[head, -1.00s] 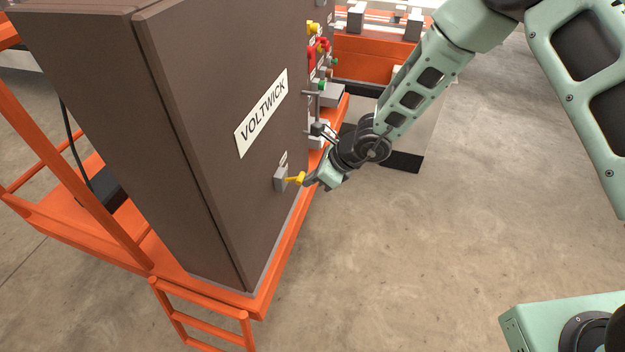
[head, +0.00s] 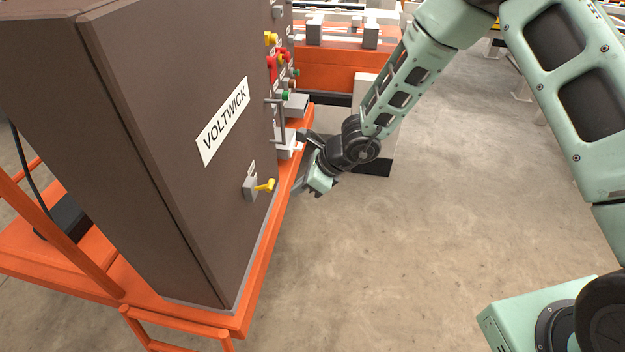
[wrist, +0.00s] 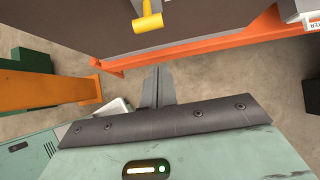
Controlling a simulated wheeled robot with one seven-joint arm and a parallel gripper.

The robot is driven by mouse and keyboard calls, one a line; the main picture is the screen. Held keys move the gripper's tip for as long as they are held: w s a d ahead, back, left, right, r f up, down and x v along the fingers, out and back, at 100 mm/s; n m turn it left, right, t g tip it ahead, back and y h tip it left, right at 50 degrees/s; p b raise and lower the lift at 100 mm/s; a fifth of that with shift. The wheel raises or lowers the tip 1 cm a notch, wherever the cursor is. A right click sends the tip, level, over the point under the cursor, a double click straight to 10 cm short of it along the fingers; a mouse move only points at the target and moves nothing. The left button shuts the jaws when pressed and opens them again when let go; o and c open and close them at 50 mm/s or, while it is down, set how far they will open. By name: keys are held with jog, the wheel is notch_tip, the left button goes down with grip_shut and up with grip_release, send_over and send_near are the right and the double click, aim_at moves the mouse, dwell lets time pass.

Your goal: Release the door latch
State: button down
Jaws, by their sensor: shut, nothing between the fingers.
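The door latch is a grey block (head: 250,188) with a yellow lever (head: 266,186), low on the brown cabinet door (head: 190,170) near its right edge. The lever points right and slightly up in the head view. In the wrist view the lever (wrist: 147,21) shows at the top, beyond my fingertips. My gripper (head: 297,190) is just right of the lever, apart from it, with its fingers shut and nothing between them. The shut fingers (wrist: 157,82) also show in the wrist view, over the floor.
A "VOLTWICK" plate (head: 223,121) and a grey door handle (head: 281,120) are above the latch. The cabinet stands on an orange frame (head: 262,270) whose rail runs below my fingers. Red, yellow and green controls (head: 283,58) line the farther panel.

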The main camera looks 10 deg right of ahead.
jog(key=v, duration=0.6)
jog(key=shift+r, duration=0.25)
jog(key=shift+a, duration=0.15)
jog(key=s+a+r+n+g, duration=0.2)
jog(key=s+a+r+n, duration=0.1)
jog(key=s+r+n, duration=0.35)
jog(key=s+a+r+n+g, duration=0.1)
jog(key=s+a+r+n, duration=0.1)
jog(key=s+r+n, duration=0.45)
jog(key=s+d+r+n+h, duration=0.1)
jog(key=s+d+n+h, duration=0.2)
jog(key=s+d+n, duration=0.2)
jog(key=s+d+r+n+h, duration=0.2)
jog(key=s+d+n, duration=0.3)
jog(key=s+n, duration=0.6)
jog(key=shift+s+r+n+h, duration=0.15)
jog(key=shift+r+n+h, duration=0.2)
jog(key=shift+h, duration=0.45)
jog(key=shift+a, duration=0.1)
